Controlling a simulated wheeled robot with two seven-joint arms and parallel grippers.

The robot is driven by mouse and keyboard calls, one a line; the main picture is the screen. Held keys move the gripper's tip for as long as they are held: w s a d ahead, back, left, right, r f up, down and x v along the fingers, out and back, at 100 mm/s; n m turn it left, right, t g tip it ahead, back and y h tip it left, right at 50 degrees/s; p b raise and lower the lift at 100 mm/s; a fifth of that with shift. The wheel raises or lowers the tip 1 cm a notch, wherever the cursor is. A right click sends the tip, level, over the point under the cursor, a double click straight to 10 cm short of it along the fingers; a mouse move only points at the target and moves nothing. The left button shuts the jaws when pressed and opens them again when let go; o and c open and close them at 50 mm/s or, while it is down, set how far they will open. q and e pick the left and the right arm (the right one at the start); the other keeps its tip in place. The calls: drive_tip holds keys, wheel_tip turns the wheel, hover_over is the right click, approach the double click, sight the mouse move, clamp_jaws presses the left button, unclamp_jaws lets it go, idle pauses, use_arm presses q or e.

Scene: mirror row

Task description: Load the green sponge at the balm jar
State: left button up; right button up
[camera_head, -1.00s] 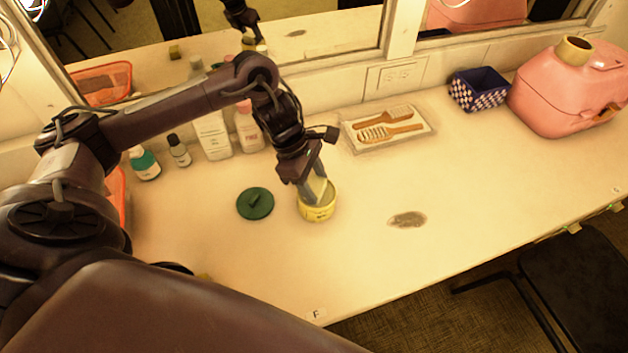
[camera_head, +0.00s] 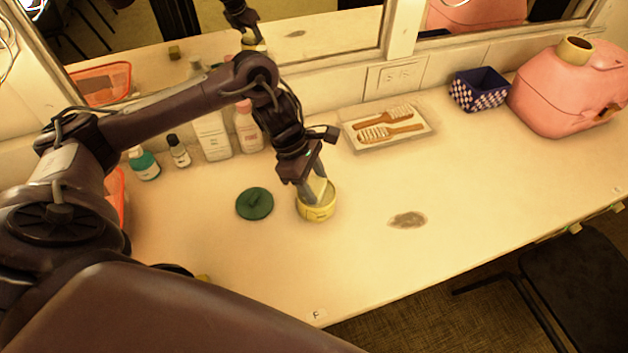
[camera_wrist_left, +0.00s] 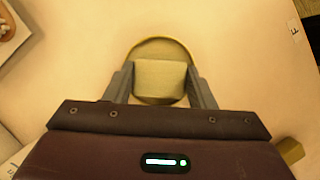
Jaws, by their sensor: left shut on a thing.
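The balm jar (camera_head: 317,212) is a round, open yellow tub on the counter; its rim also shows in the left wrist view (camera_wrist_left: 158,47). My left gripper (camera_head: 317,190) points down at the jar's mouth. In the left wrist view it (camera_wrist_left: 160,78) is shut on the sponge (camera_wrist_left: 161,73), a pale yellow-green block between the fingers. The sponge lies over the jar's opening in that view; how deep it sits is unclear. The green lid (camera_head: 255,203) lies on the counter left of the jar. My right gripper is not in view.
Bottles (camera_head: 212,135) stand behind along the wall. A tray with brushes (camera_head: 388,128), a checkered basket (camera_head: 479,89) and a pink case (camera_head: 570,90) are to the right. A dark stain (camera_head: 407,219) marks otherwise clear counter. A small yellowish block (camera_wrist_left: 290,150) shows in the wrist view.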

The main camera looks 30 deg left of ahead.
sight(314, 185)
use_arm(q)
drive_tip(key=shift+s+f, duration=0.1)
drive_tip(key=shift+r+p, duration=2)
drive_tip(key=shift+r, duration=1.6)
